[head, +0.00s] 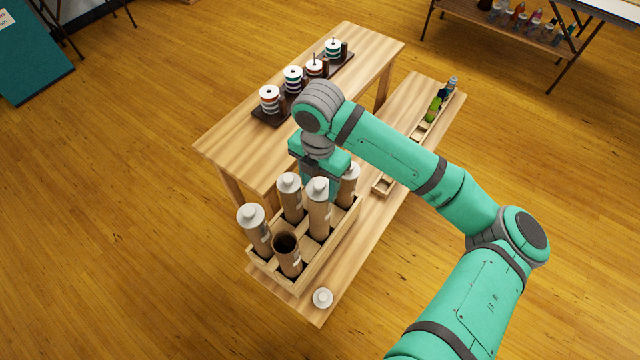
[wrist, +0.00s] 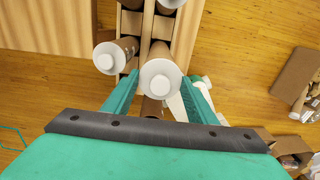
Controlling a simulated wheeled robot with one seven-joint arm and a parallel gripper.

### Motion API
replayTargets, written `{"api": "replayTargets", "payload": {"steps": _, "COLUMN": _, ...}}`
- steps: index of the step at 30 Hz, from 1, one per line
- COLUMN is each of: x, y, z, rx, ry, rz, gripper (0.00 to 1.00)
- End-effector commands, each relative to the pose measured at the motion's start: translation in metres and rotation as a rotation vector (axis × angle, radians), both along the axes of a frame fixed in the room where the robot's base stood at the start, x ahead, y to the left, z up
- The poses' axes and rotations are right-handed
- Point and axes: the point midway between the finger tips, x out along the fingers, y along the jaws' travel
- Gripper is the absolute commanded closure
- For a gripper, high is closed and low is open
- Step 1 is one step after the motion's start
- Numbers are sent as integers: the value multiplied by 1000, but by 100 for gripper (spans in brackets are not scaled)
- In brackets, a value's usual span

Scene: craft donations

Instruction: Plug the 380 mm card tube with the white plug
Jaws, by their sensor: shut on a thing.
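Several brown card tubes stand in a divided wooden crate (head: 312,262) on the low bench; most carry white caps. One tube (head: 286,258) at the crate's near side is open at the top, its dark bore showing. A loose white plug (head: 322,298) lies on the bench by the crate's near end. My gripper (head: 318,190) is over the crate, shut on a capped card tube (head: 319,218). In the wrist view its white cap (wrist: 160,77) shows between my fingers (wrist: 158,92). Whether this tube is lifted clear I cannot tell. Tube lengths are not readable.
A taller table (head: 240,145) beside the bench holds a dark rack of spools (head: 293,80). A narrow wooden tray with bottles (head: 433,108) stands farther along the bench. Other capped tubes (head: 251,215) stand close around my gripper. Cardboard boxes (wrist: 295,80) lie on the floor.

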Motion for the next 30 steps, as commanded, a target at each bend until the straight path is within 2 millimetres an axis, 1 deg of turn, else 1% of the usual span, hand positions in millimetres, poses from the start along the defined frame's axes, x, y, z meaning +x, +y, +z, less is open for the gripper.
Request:
{"api": "replayTargets", "payload": {"steps": 8, "x": 0, "y": -1, "z": 6, "rx": 0, "ry": 0, "rz": -1, "gripper": 69}}
{"api": "replayTargets", "payload": {"steps": 30, "x": 0, "y": 0, "z": 7, "rx": -1, "ry": 1, "rz": -2, "gripper": 69}}
